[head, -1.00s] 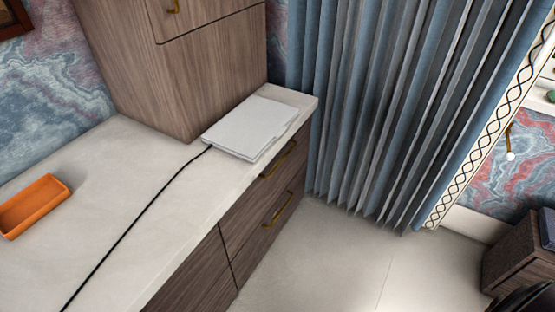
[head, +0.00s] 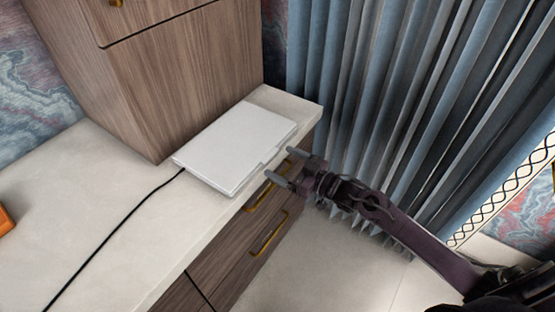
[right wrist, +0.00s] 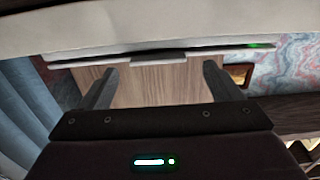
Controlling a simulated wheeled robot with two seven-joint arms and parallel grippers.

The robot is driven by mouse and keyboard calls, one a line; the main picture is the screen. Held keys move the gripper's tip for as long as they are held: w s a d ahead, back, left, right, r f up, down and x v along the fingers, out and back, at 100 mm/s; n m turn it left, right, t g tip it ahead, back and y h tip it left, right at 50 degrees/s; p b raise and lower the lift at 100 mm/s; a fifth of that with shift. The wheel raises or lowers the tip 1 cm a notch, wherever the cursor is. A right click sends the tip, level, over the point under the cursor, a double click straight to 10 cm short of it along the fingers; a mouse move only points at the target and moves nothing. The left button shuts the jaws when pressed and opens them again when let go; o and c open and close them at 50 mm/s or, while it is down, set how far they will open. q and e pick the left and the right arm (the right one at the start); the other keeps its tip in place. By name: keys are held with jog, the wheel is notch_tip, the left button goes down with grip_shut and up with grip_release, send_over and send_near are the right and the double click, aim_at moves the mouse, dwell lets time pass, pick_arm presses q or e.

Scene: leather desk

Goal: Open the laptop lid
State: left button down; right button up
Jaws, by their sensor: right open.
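The laptop (head: 232,145) is a thin white slab lying shut and flat on the pale countertop. A small notch shows along its front edge, on the side towards my gripper. My right gripper (head: 283,167) is open and empty, just off the counter's front edge, with its fingers pointing at that side of the laptop. It does not appear to touch it. In the right wrist view, the laptop's thin edge (right wrist: 160,57) runs across beyond the two spread fingers (right wrist: 160,76). My left gripper is in neither current view.
A black cable (head: 110,236) runs from the laptop's left corner along the countertop (head: 140,270). A wooden cabinet (head: 190,75) stands right behind the laptop. Drawers with brass handles (head: 270,232) are below the counter edge. A blue-grey curtain (head: 370,110) hangs to the right.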

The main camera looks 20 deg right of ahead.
jog(key=shift+x, duration=1.3)
jog(key=shift+d+f, duration=0.1)
